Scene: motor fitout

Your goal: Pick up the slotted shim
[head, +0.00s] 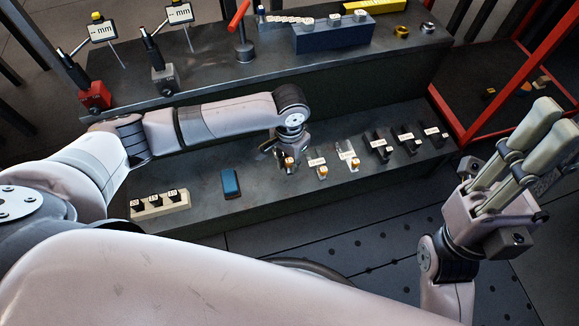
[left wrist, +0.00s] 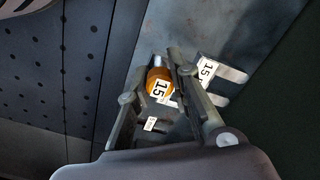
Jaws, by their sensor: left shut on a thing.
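My left gripper (head: 287,163) reaches down over the middle of the lower shelf. It is shut on a slotted shim with an orange knob (left wrist: 158,82) and a white label reading 15. The knob shows between the fingers in the left wrist view, and also at the fingertips in the head view (head: 290,164). The fingers hide most of the shim, and I cannot tell if it is clear of the shelf. A second silver slotted shim (left wrist: 232,75), labelled 15, lies close beside the fingers. My right gripper (head: 556,116) points up at the far right, apart from the shelf.
More labelled silver shims with orange knobs (head: 322,171) and several dark labelled pieces (head: 379,145) stand in a row to the right. A blue block (head: 230,184) and a pale rack (head: 160,203) lie to the left. The raised back shelf (head: 222,80) holds gauges and blocks.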

